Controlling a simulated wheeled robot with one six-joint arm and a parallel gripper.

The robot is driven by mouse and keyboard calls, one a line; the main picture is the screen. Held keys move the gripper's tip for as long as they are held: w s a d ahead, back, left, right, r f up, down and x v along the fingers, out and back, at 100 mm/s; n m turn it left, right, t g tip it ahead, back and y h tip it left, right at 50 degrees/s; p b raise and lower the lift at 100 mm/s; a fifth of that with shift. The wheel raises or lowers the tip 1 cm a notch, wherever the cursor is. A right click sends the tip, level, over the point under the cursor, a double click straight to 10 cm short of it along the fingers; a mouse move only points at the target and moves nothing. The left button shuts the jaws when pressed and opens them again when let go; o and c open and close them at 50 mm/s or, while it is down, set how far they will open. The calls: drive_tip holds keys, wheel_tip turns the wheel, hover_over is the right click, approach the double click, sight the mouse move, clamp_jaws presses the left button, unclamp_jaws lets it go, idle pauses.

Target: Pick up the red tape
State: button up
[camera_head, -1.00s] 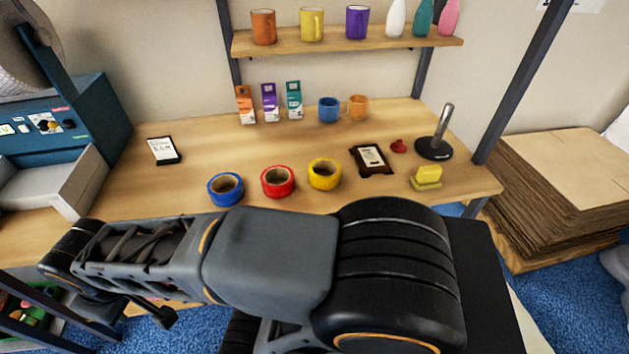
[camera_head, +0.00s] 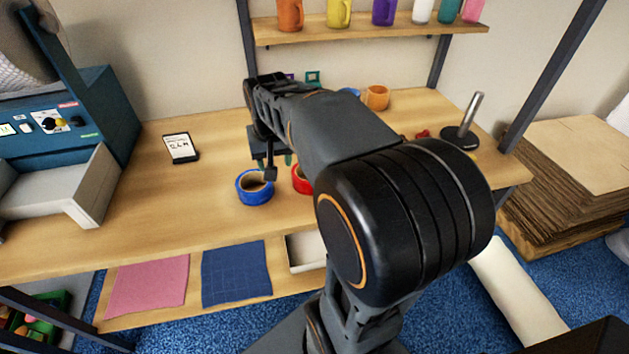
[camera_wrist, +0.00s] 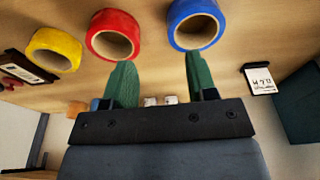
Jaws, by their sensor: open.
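The red tape (camera_head: 301,179) is a roll lying on the wooden table, partly hidden behind my arm in the head view. In the wrist view the red tape (camera_wrist: 113,36) is whole, between the yellow tape (camera_wrist: 54,50) and the blue tape (camera_wrist: 196,24). The blue tape (camera_head: 254,188) sits just left of the red one in the head view. My gripper (camera_wrist: 161,80) is open and empty, its green fingers pointing toward the gap between the red and blue rolls.
A label card (camera_head: 181,148) lies on the table at left, near a blue machine (camera_head: 70,120). A shelf (camera_head: 370,31) with mugs is above. The table's left middle is clear.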

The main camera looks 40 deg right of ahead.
sight(294, 172)
drive_tip(key=w+d+f+m+b, duration=0.1)
drive_tip(key=w+d+f+m, duration=0.1)
drive_tip(key=w+d, duration=0.35)
drive_tip(key=shift+m+g, duration=0.4)
drive_tip(key=d+f, duration=0.1)
drive_tip(key=f, duration=0.3)
drive_tip(key=d+f, duration=0.1)
drive_tip(key=f, duration=0.2)
drive_tip(key=shift+s+d+b, duration=0.3)
drive_tip(key=shift+s+d, duration=0.05)
drive_tip(key=shift+s, duration=0.05)
drive_tip(key=shift+w+d+f, duration=0.15)
drive_tip(key=shift+f, duration=1.4)
drive_tip(key=shift+w+d+f, duration=0.1)
drive_tip(key=shift+f, duration=1.45)
clamp_jaws()
